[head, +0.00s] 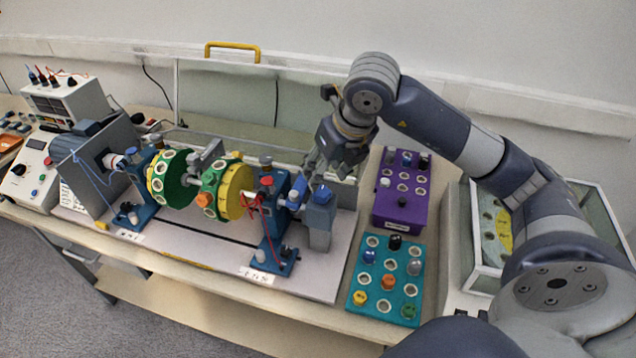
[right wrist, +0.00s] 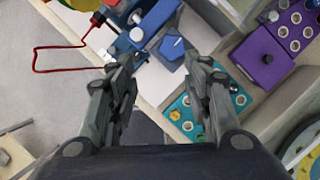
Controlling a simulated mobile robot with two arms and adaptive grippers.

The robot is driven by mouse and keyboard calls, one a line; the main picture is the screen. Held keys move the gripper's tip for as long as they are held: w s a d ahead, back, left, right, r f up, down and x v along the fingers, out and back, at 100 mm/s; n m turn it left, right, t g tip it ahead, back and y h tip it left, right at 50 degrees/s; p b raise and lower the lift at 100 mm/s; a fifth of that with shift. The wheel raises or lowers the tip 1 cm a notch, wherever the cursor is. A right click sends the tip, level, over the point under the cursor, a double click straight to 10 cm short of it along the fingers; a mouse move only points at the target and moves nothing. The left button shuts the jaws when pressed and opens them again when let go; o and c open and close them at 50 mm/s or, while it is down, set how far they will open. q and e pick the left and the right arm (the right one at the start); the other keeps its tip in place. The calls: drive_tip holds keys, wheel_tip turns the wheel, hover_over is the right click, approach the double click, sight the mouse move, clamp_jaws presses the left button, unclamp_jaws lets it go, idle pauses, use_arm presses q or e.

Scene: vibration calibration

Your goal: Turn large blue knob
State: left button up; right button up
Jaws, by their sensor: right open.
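The large blue knob (head: 322,196) sits on top of a grey block (head: 319,236) at the right end of the rig. It also shows in the right wrist view (right wrist: 171,47), with its pointed top, beyond and between my fingertips. My right gripper (head: 318,182) is just above and behind the knob in the head view. In the right wrist view my right gripper (right wrist: 159,68) has its fingers spread apart with nothing between them. I cannot tell whether a fingertip touches the knob. My left gripper is out of view.
Left of the knob stands a blue bearing stand (head: 277,215) with a red wire loop, then green and yellow discs (head: 235,190). A purple box (head: 403,190) and a teal peg board (head: 386,277) are on the right. A yellow-handled clear cover (head: 227,97) stands behind.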

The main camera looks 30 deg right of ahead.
sight(322, 191)
drive_tip(key=shift+h, duration=0.4)
drive_tip(key=p+x, duration=0.1)
drive_tip(key=x, duration=0.2)
drive_tip(key=d+p+x, duration=0.1)
drive_tip(key=x, duration=0.2)
drive_tip(key=p+x, duration=0.1)
drive_tip(key=x, duration=0.2)
drive_tip(key=shift+d+f, duration=0.1)
drive_tip(key=shift+d, duration=0.05)
drive_tip(key=shift+w+f, duration=0.2)
drive_tip(key=shift+f, duration=0.3)
drive_tip(key=c, duration=0.8)
